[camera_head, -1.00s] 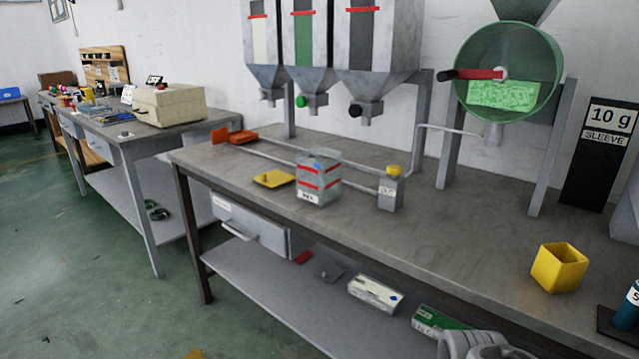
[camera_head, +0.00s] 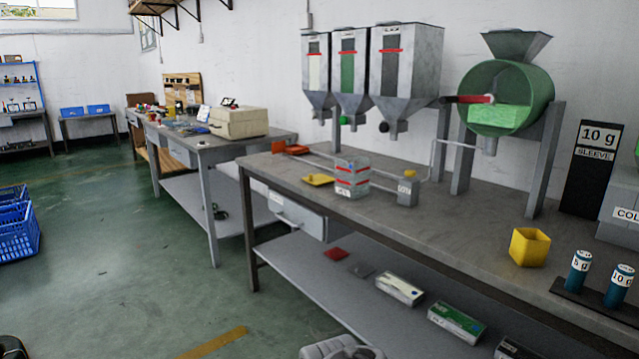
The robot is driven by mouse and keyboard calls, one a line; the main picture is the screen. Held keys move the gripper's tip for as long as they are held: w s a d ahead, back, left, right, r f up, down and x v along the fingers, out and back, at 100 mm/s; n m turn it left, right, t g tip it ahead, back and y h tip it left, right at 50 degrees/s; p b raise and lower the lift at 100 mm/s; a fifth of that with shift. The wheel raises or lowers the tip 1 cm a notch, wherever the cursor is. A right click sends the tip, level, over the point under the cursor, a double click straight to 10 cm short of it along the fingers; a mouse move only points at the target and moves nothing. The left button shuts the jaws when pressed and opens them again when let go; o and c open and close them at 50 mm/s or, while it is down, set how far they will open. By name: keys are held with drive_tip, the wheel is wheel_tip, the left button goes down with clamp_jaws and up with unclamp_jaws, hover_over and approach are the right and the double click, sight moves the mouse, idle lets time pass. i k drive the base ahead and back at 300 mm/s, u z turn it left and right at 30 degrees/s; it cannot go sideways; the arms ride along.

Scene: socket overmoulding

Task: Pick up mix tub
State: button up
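No label that I can read for certain names the mix tub. My gripper is not seen in this view. A pale rounded part of my arm shows at the bottom edge, well below the bench top.
A scale-like block (camera_head: 408,190) and a yellow tray (camera_head: 319,179) are near the banded box. Hoppers (camera_head: 408,75) and a green drum (camera_head: 507,97) rise behind. Blue crates (camera_head: 17,232) stand on the open floor at left.

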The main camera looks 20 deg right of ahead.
sight(353, 172)
drive_tip(key=u, duration=0.45)
drive_tip(key=i, duration=0.8)
drive_tip(key=u, duration=0.3)
